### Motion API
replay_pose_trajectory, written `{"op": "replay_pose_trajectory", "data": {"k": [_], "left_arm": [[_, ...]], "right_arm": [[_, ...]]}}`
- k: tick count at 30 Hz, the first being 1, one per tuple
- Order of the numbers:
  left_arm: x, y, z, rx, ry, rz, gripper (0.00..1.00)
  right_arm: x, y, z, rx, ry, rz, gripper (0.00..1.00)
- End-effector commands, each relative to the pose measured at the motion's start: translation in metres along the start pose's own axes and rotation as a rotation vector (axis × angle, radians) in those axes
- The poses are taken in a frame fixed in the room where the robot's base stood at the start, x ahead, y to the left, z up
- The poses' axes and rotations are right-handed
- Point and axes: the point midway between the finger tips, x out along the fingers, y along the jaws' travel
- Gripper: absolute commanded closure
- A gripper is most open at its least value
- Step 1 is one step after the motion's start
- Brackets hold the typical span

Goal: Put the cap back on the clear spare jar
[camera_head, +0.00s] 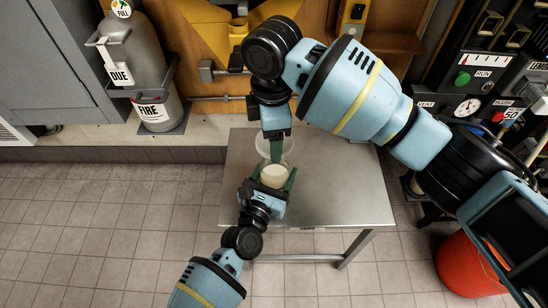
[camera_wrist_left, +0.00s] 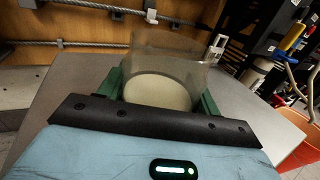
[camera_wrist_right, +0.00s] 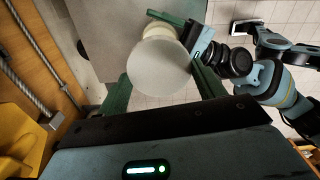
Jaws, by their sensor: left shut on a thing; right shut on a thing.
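The clear jar (camera_wrist_left: 168,52) has a see-through wall above a cream lower part (camera_head: 273,174), above the metal table. My left gripper (camera_head: 271,184) is shut around its lower part, with green fingers on both sides. My right gripper (camera_head: 277,158) reaches down from above. In the right wrist view, a pale round disc (camera_wrist_right: 158,66), which looks like the cap, sits between its green fingers, with the cream part of the jar (camera_wrist_right: 158,30) beyond it. I cannot tell whether cap and rim touch.
The table (camera_head: 340,200) is bare to the right. A grey cylinder (camera_head: 140,60) stands in a bracket at the left wall. Yellow parts (camera_head: 215,30) and pipes are behind the table. A gauge panel (camera_head: 470,100) and a red bucket (camera_head: 470,265) are at the right.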

Motion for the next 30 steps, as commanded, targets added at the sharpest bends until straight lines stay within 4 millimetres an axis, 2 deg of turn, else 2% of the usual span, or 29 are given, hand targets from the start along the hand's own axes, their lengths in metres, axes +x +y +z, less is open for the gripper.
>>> {"op": "replay_pose_trajectory", "data": {"k": [9,25,30], "left_arm": [[0.000,0.000,0.000,0.000,0.000,0.000,0.77],[0.000,0.000,0.000,0.000,0.000,0.000,0.77],[0.000,0.000,0.000,0.000,0.000,0.000,0.77]], "right_arm": [[0.040,-0.001,0.001,0.000,-0.001,-0.002,0.53],[0.041,0.000,0.001,0.000,-0.001,0.000,0.53],[0.047,0.000,0.001,0.000,-0.001,-0.001,0.53]]}}
